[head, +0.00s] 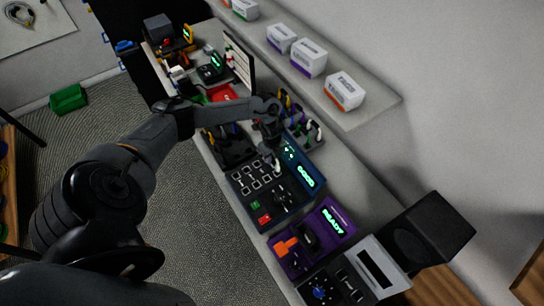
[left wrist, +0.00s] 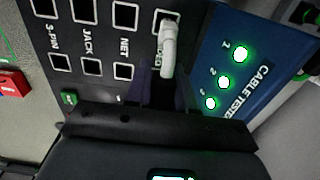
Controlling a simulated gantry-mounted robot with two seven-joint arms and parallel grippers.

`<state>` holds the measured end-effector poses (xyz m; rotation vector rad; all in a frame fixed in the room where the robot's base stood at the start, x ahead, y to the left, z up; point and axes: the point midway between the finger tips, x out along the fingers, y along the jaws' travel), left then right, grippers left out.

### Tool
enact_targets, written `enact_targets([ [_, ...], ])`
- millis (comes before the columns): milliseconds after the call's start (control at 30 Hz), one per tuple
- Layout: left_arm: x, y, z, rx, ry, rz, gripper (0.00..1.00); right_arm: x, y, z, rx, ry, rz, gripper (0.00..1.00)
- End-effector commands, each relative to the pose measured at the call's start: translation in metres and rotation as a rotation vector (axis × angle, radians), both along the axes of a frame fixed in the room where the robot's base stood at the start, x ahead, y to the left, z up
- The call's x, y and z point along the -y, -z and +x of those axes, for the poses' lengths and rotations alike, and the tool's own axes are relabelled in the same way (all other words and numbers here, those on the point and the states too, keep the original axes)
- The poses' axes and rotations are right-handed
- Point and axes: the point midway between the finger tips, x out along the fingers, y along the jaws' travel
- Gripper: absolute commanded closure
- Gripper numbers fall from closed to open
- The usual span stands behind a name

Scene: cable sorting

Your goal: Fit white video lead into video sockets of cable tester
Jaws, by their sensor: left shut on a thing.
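The cable tester (head: 240,182) has a dark socket panel and a blue display panel with lit green text that looks like GOOD. In the left wrist view, the tester (left wrist: 98,38) shows labelled socket pairs and three lit green lights. The white video lead (left wrist: 168,48) has one end at the upper socket of the video column; it looks seated there. It also shows in the head view (head: 275,163). My left gripper (head: 270,148) is over the tester, shut on the white lead. Its fingers (left wrist: 160,95) hide the lower video socket and the lead's other end.
A rack (head: 308,130) of leads stands behind the tester. A shelf with small boxes (head: 308,57) overhangs the back.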

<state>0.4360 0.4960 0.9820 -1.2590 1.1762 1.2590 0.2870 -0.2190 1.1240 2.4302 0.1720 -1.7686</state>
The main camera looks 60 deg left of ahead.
Motion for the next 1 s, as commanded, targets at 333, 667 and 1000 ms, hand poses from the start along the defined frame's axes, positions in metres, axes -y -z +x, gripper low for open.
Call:
enact_targets([
  [333,0.0,0.0004,-0.0002,-0.001,0.0,0.0,1.0,-0.0018,0.0001,0.0001,0.0,0.005,0.008,0.57],
  [667,0.0,0.0059,-0.0002,-0.001,0.0,0.0,1.0,-0.0022,0.0037,0.0002,0.0,0.006,0.009,0.57],
  [1000,0.0,0.0094,-0.0003,-0.001,0.0,0.0,1.0,-0.0011,0.0057,0.0001,-0.001,0.004,0.005,0.57],
])
